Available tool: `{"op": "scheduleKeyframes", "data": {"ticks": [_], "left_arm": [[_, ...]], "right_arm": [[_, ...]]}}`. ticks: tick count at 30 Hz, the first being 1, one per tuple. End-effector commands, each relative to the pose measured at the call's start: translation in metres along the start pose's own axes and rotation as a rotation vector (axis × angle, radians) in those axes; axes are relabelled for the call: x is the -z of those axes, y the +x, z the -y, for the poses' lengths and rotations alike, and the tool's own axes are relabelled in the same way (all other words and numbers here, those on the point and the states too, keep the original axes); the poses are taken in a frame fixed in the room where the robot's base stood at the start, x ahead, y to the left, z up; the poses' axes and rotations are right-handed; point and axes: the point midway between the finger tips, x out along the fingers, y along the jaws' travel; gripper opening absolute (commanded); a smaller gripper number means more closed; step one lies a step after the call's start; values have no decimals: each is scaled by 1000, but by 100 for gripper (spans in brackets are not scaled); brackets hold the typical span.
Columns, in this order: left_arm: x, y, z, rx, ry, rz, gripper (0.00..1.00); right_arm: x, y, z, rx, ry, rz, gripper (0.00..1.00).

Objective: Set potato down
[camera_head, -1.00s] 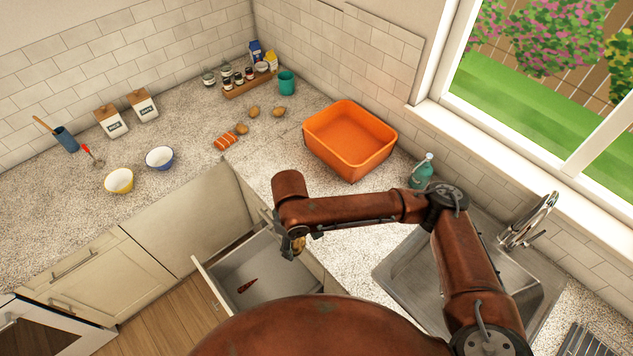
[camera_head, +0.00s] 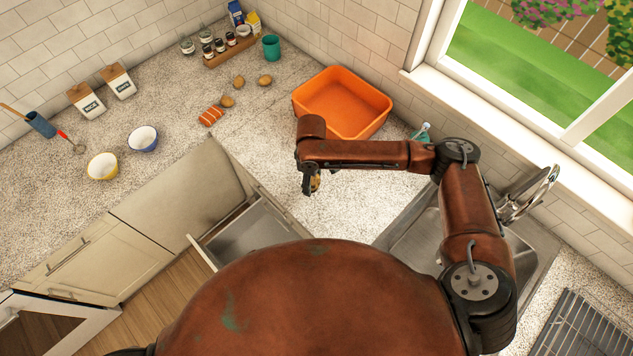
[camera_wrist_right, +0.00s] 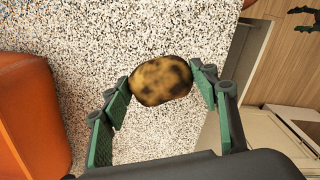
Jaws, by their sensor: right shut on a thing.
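A brown, dark-spotted potato (camera_wrist_right: 161,80) is held between the green fingertips of my right gripper (camera_wrist_right: 160,82). In the wrist view it shows against the speckled counter (camera_wrist_right: 150,30), near the counter's edge; its height above the counter is hard to tell. In the head view my right gripper (camera_head: 311,186) points down by the counter's front edge, between the orange tub (camera_head: 343,100) and the open drawer (camera_head: 245,228). A dark claw-like shape (camera_wrist_right: 304,20) at the wrist view's upper right may be my left gripper; its state is unclear.
Several small brown things, potato-like (camera_head: 264,80), lie beside an orange-striped item (camera_head: 211,116). Bowls (camera_head: 102,166), canisters (camera_head: 86,101), a teal cup (camera_head: 271,47) and a spice rack (camera_head: 232,47) stand farther back. The sink (camera_head: 425,245) is at right.

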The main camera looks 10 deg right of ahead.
Motion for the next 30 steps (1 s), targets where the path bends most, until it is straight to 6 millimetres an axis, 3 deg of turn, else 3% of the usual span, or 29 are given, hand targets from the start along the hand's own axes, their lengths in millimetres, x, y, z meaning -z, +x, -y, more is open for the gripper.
{"op": "scheduleKeyframes", "data": {"ticks": [11,17,28,29,30], "left_arm": [[-4,-4,-1,-1,-1,5,58],[2,-11,0,0,0,-1,58],[0,-11,0,0,-1,0,58],[0,-11,0,0,-1,0,58],[0,-11,0,0,-1,0,58]], "right_arm": [[-7,26,-22,-2,3,0,29],[-6,53,-22,-2,0,0,29],[-6,59,-21,-1,0,-1,29],[-6,59,-21,-1,0,-1,56],[-6,59,-21,-1,0,-1,59]]}}
